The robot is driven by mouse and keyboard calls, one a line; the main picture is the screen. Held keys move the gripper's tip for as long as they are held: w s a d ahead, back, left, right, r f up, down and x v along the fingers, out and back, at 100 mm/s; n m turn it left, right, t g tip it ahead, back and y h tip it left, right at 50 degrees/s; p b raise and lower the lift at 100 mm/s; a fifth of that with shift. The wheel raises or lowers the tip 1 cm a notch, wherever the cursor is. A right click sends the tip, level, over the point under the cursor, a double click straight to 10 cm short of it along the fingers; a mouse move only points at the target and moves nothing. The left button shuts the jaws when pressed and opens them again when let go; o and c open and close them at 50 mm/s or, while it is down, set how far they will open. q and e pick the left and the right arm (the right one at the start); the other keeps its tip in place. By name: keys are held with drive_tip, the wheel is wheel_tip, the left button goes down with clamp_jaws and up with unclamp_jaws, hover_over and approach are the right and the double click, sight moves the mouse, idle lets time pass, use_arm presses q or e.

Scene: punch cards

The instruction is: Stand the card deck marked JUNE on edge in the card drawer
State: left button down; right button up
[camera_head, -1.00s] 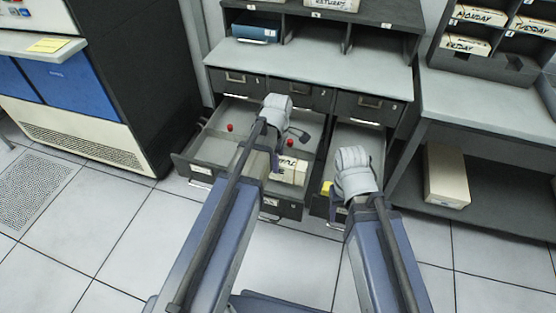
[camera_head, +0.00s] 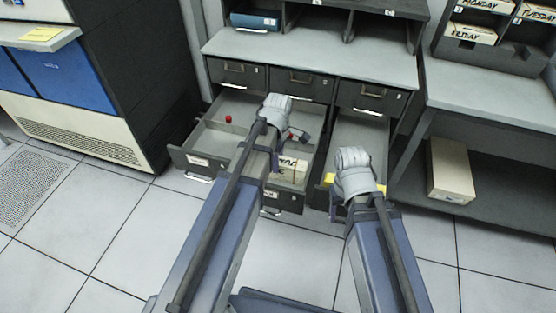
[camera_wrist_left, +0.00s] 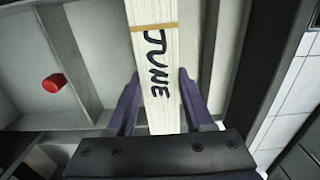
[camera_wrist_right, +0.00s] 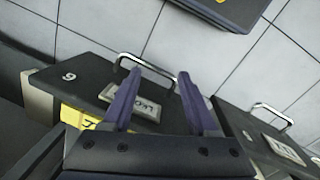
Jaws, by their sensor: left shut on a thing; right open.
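The JUNE deck (camera_wrist_left: 160,85) is a long cream block with black lettering and a tan band. It also shows in the head view (camera_head: 288,172), inside the outline of the wide open drawer (camera_head: 180,158), near its front wall. My left gripper (camera_wrist_left: 156,95) is shut on it, one finger on each side. Whether the deck touches the drawer floor, I cannot tell. My right gripper (camera_wrist_right: 155,85) is open and empty by the handle (camera_wrist_right: 146,66) of the narrower open drawer to the right.
A cream box (camera_head: 451,172) sits on the right shelf. A blue binder (camera_head: 255,21) lies in a cubby. The cabinet top is clear.

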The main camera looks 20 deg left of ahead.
use_arm(q)
drive_tip(key=shift+c, duration=1)
unclamp_jaws()
drive_tip(key=shift+r, duration=0.15)
wheel_tip(320, 180, up, 8)
drive_tip(key=p, duration=0.8)
drive_tip(key=shift+f, duration=0.2)
